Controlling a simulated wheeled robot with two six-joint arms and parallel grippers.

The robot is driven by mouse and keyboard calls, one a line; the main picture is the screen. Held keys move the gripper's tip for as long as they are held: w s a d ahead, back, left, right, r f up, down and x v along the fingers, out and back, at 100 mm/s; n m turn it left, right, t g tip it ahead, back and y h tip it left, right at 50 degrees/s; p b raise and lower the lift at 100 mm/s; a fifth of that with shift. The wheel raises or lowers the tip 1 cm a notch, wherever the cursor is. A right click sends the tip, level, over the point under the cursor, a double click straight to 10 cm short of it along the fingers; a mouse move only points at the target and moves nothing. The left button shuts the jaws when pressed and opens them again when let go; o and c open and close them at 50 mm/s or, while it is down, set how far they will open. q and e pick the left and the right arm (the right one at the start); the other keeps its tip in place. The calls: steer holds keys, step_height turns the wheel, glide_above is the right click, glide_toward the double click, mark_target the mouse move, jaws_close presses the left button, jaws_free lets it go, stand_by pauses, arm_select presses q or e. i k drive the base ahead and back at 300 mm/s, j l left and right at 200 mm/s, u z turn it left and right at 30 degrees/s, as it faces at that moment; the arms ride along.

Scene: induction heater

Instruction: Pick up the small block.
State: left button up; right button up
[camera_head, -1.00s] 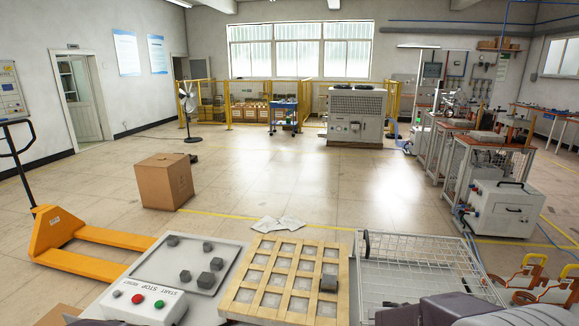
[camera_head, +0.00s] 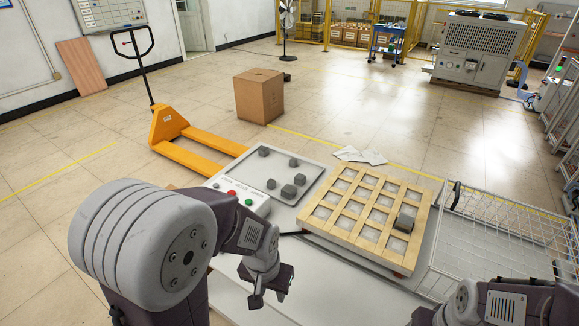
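Several small dark grey blocks lie on the grey plate (camera_head: 318,172) of the heater; one small block (camera_head: 264,152) is at its far left, another (camera_head: 293,162) at its far middle, and others (camera_head: 299,179) sit near its front edge. A larger grey block (camera_head: 404,218) sits at the right side of the wooden grid tray (camera_head: 352,238). My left gripper (camera_head: 268,298) points down in front of the heater, open and empty, apart from all the blocks. My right arm shows at the lower right, but its gripper fingers cannot be made out.
Red and green buttons (camera_head: 232,193) sit on the heater's front left panel. A wire basket (camera_head: 500,235) stands right of the wooden tray. White papers (camera_head: 360,155) lie behind it. A cardboard box (camera_head: 259,97) and an orange pallet jack (camera_head: 185,140) stand on the floor beyond.

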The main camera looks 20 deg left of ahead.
mark_target(270, 183)
steer(key=k+j+z, duration=0.5)
steer(key=k+j, duration=0.15)
steer(key=j+z, duration=0.15)
steer(key=j, duration=0.3)
steer(key=k+j+z, duration=0.2)
steer(key=j, duration=0.25)
steer(key=j+z, duration=0.15)
steer(key=j, duration=0.25)
steer(key=k+j+z, duration=0.2)
steer(key=j, duration=0.2)
steer(key=k+j+z, duration=0.15)
steer(key=j, duration=0.25)
steer(key=k+j+z, duration=0.2)
steer(key=j, duration=0.25)
steer(key=j+z, duration=0.2)
steer(key=j, duration=0.25)
steer(key=k+j+z, duration=0.2)
steer(key=j, duration=0.25)
steer(key=k+j+z, duration=0.25)
steer(key=i+j+z, duration=0.1)
steer(key=j+z, duration=0.15)
steer(key=j, duration=0.55)
